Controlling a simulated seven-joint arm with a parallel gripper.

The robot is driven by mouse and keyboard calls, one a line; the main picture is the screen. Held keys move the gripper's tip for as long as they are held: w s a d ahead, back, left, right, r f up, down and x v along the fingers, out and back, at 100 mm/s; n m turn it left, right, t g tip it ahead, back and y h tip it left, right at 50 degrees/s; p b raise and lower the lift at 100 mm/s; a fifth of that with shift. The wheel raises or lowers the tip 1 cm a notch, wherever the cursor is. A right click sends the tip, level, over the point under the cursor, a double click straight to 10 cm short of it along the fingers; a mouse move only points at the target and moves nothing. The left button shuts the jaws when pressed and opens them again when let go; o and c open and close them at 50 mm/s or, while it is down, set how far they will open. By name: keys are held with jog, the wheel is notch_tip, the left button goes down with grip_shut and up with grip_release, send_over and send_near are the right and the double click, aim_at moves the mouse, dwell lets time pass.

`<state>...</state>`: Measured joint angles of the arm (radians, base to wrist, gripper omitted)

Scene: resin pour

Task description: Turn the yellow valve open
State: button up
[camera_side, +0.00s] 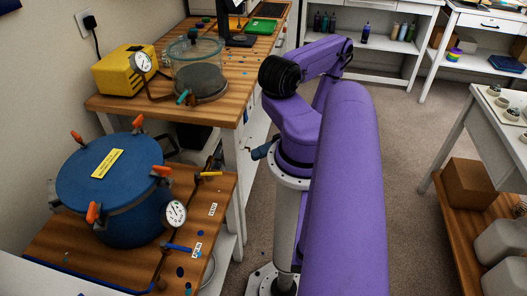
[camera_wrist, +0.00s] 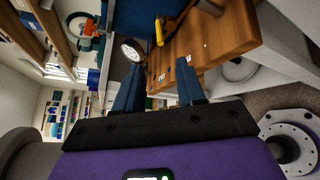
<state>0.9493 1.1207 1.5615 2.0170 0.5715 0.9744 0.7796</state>
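The yellow valve (camera_side: 208,174) is a small yellow lever on the pipework at the right of the blue pressure pot (camera_side: 112,200). It also shows in the wrist view as a yellow handle (camera_wrist: 159,30), beyond my fingertips and near the pot's blue wall (camera_wrist: 132,14). My gripper (camera_wrist: 157,80) has two blue fingers spread apart, with nothing held between them. The fingers are apart from the valve. In the side view only a dark blue finger part (camera_side: 262,150) shows, right of the valve; the rest is hidden behind my purple arm.
A blue lever (camera_side: 180,248) and a pressure gauge (camera_side: 175,213) sit on the same pipework. Orange clamps (camera_side: 94,213) ring the pot's lid. Behind stand a yellow pump (camera_side: 122,72) and a glass chamber (camera_side: 197,68) on a wooden bench. The floor (camera_side: 405,120) is clear.

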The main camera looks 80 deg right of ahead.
jog(key=shift+s+d+r, duration=0.15)
jog(key=shift+s+d, duration=0.2)
jog(key=shift+s, duration=0.25)
